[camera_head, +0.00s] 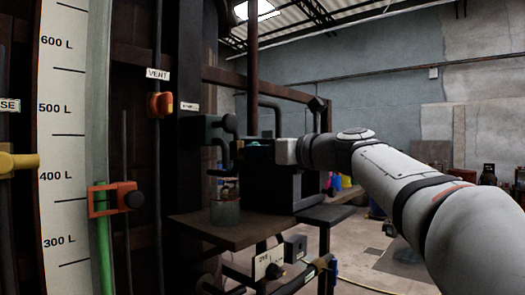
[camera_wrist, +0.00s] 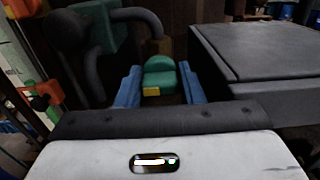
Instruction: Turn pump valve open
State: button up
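In the wrist view, a green rounded handle (camera_wrist: 160,80) with a small yellow tag sits between the two blue fingers of my gripper (camera_wrist: 160,85). It looks like the pump valve, though no label naming it is readable. The fingers stand apart, one on each side of the handle, with a dark gap showing on both sides. I cannot tell how deep the handle sits between them. In the head view, my arm reaches in from the right and its end (camera_head: 287,151) is above the dark box. The fingers and handle are hard to make out there.
A black box (camera_head: 272,188) stands close by on a brown shelf (camera_head: 225,235); its flat top (camera_wrist: 255,50) is right of my gripper. A green pump housing (camera_wrist: 103,28) with grey pipes is at left. An orange vent valve (camera_head: 160,104) and red clamp (camera_head: 115,199) are farther left.

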jog(key=shift+c, duration=1.1)
jog(key=n+b, duration=0.2)
jog(key=n, duration=0.2)
jog(key=shift+f+n, duration=0.15)
jog(key=shift+n, duration=0.15)
jog(key=n+b, duration=0.2)
jog(key=n, duration=0.2)
jog(key=shift+n+b, duration=0.3)
jog(key=shift+b, duration=0.05)
jog(key=n+b, duration=0.2)
jog(key=n, duration=0.3)
jog(key=shift+b, duration=0.3)
jog(key=shift+n+b, duration=0.65)
jog(key=shift+n, duration=1.25)
